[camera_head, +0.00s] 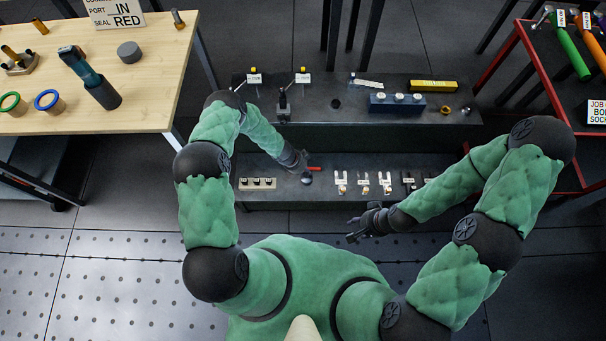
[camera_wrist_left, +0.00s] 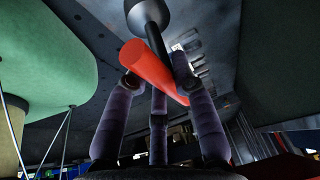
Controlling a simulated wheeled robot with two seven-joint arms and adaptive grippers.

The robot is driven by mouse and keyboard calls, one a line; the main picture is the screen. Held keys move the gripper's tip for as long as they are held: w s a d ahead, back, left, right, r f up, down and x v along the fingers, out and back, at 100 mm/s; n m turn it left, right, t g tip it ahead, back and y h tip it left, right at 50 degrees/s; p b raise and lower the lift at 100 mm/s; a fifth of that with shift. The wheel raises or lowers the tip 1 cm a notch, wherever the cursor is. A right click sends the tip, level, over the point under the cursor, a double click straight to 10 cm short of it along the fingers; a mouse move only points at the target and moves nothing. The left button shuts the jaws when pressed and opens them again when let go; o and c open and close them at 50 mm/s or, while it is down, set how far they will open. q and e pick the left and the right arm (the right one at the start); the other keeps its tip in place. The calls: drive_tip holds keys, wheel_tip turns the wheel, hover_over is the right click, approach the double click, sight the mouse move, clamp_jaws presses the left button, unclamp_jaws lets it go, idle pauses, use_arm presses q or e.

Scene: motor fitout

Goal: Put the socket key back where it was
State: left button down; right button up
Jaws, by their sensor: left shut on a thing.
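My left gripper (camera_head: 301,166) is over the low dark shelf. In the left wrist view (camera_wrist_left: 160,88) its fingers are shut on the red handle (camera_wrist_left: 147,65) of a tool that looks like the socket key. The tool's dark shaft and round dark end (camera_wrist_left: 148,13) stick out beyond the fingertips. In the head view the red handle (camera_head: 314,168) shows just right of the gripper. My right gripper (camera_head: 355,230) is empty in front of the shelf, with its fingers apart.
The low dark shelf (camera_head: 335,163) holds a block with several holes (camera_head: 257,183) and small labelled parts (camera_head: 364,182). The upper dark bench (camera_head: 325,115) carries a blue block (camera_head: 396,104) and a yellow box (camera_head: 433,86). A red-framed cart (camera_head: 507,45) at right holds green and orange tools. A wooden table (camera_head: 150,100) is at left.

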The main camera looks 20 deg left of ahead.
use_arm(q)
drive_tip(key=shift+w+a+f+b, duration=0.25)
drive_tip(key=shift+a+f+b, duration=0.15)
drive_tip(key=shift+f, duration=0.25)
wheel_tip(320, 180, down, 3)
drive_tip(key=shift+r+b, duration=0.1)
drive_tip(key=shift+b, duration=0.45)
drive_tip(key=c, duration=1)
unclamp_jaws()
drive_tip(key=shift+c, duration=0.2)
